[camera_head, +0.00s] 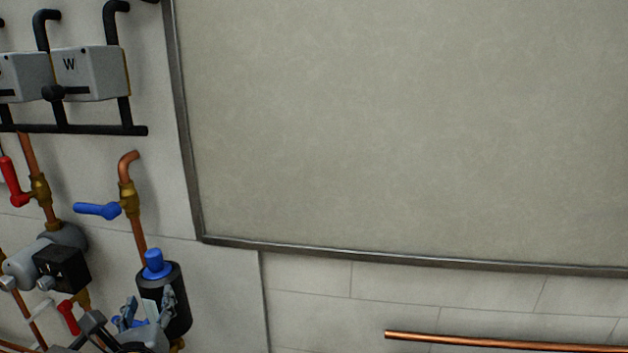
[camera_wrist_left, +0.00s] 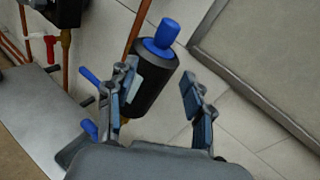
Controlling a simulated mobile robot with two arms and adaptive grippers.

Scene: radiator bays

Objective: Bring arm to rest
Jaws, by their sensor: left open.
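My left gripper (camera_head: 150,308) is at the lower left of the head view, in front of a black cylinder with a blue cap (camera_head: 174,288). In the left wrist view, my left gripper (camera_wrist_left: 158,88) has its two fingers spread wide with nothing gripped. The black cylinder (camera_wrist_left: 142,92) shows beyond the fingers there, its left side partly covered by the left finger. The right finger is apart from it in the picture. How far the fingertips are from the cylinder is hard to tell. My right gripper is not in view.
A blue-handled valve (camera_head: 100,210), a red-handled valve (camera_head: 14,182) and a grey pump with a black box (camera_head: 62,270) crowd the left wall. Grey boxes (camera_head: 92,73) hang above. A large framed panel (camera_head: 400,120) and a copper pipe (camera_head: 500,343) are to the right.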

